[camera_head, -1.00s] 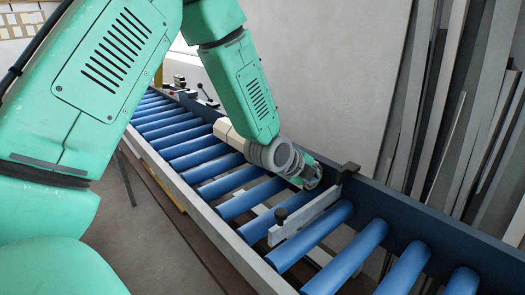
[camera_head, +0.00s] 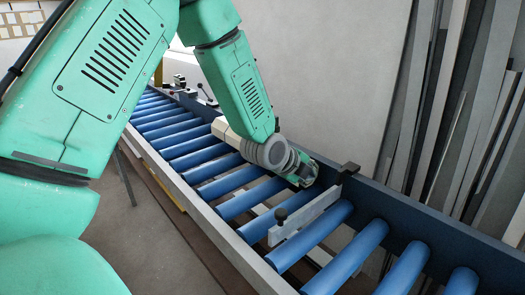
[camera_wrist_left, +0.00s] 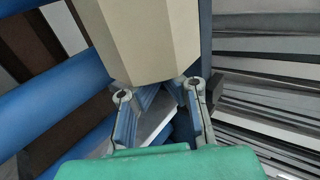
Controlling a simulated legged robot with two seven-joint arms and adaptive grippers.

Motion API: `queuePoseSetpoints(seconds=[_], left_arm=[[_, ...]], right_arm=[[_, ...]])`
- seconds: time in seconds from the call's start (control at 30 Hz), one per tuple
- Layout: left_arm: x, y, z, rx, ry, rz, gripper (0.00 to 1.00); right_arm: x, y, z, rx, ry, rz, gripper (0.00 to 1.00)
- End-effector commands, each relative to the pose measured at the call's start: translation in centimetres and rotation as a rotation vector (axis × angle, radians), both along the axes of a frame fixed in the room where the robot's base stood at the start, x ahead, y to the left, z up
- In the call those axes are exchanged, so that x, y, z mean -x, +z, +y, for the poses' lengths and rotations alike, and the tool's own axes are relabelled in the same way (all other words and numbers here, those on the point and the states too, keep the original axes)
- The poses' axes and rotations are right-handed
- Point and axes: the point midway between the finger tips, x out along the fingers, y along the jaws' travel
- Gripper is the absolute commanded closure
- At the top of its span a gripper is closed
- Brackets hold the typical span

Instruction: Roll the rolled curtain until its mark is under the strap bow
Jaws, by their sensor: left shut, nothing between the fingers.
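The rolled curtain is a cream, flat-sided roll (camera_head: 222,130) lying on the blue rollers, mostly behind my left forearm and wrist in the head view. In the left wrist view the roll (camera_wrist_left: 150,40) fills the upper middle, just beyond my fingers. My left gripper (camera_head: 308,176) is low over the rollers beside the roll, shut and empty. Its fingers also show in the left wrist view (camera_wrist_left: 158,98); whether they touch the roll I cannot tell. I see no mark on the visible part of the roll, and I cannot make out a strap bow. My right gripper is out of view.
Blue rollers (camera_head: 345,255) run through a conveyor frame with a grey near rail (camera_head: 215,225) and a dark blue far rail (camera_head: 430,225). A grey stop bar (camera_head: 305,215) with a black knob crosses it. Long profiles (camera_head: 450,110) lean on the wall at right.

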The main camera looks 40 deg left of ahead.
Motion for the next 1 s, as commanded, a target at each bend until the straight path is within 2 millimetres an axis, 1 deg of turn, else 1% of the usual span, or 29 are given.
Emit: queuePoseSetpoints(seconds=[0.37, 0.7, 1.0], left_arm=[[0.0, 0.0, -0.1, -0.002, -0.001, 0.000, 1.00], [0.1, 0.0, -1.4, -0.002, -0.001, 0.000, 1.00], [0.2, 0.0, -1.5, -0.001, -0.001, 0.000, 1.00]], right_arm=[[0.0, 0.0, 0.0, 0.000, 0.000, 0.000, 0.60], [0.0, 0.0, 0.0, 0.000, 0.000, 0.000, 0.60], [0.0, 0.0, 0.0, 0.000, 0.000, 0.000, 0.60]])
